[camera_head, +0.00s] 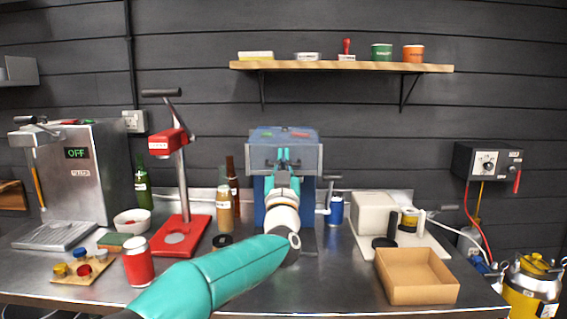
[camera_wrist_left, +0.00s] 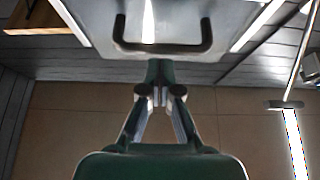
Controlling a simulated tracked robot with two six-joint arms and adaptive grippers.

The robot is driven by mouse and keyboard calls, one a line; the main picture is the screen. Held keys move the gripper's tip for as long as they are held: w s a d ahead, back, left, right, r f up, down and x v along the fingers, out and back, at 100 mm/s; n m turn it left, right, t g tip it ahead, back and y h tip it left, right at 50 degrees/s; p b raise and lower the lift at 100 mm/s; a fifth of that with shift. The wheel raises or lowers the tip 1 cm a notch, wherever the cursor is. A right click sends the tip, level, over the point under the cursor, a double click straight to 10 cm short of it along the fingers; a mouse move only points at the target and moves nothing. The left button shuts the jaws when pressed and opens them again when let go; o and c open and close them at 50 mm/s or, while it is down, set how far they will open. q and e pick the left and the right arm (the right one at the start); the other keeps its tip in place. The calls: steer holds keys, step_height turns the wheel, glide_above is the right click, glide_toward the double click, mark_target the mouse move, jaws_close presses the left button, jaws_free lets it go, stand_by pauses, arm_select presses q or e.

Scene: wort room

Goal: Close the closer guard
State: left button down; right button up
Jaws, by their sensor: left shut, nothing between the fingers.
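The closer (camera_head: 308,188) is a blue machine at the middle of the bench, with a crank on its right side. Its guard (camera_head: 258,157) is a greyish see-through panel at the upper front of the machine. In the left wrist view the guard (camera_wrist_left: 185,18) fills the top, with a dark U-shaped handle (camera_wrist_left: 160,48) along its edge. My left gripper (camera_head: 284,154) is shut and empty in front of the guard. In the left wrist view its fingertips (camera_wrist_left: 160,92) are just below the handle; contact is unclear. My arm hides the closer's lower front. My right gripper is not in view.
A red lever press (camera_head: 168,143) and brown bottles (camera_head: 225,208) stand left of the closer. A red can (camera_head: 138,263) is at front left. An open cardboard box (camera_head: 417,278) sits front right. A wooden shelf (camera_head: 340,66) hangs above.

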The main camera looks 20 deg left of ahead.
arm_select(q)
steer(key=shift+a+f, duration=0.1)
steer(key=shift+f, duration=0.55)
steer(key=shift+f, duration=0.1)
step_height(320, 180, down, 12)
steer(key=b, duration=1)
steer(key=shift+b, duration=0.4)
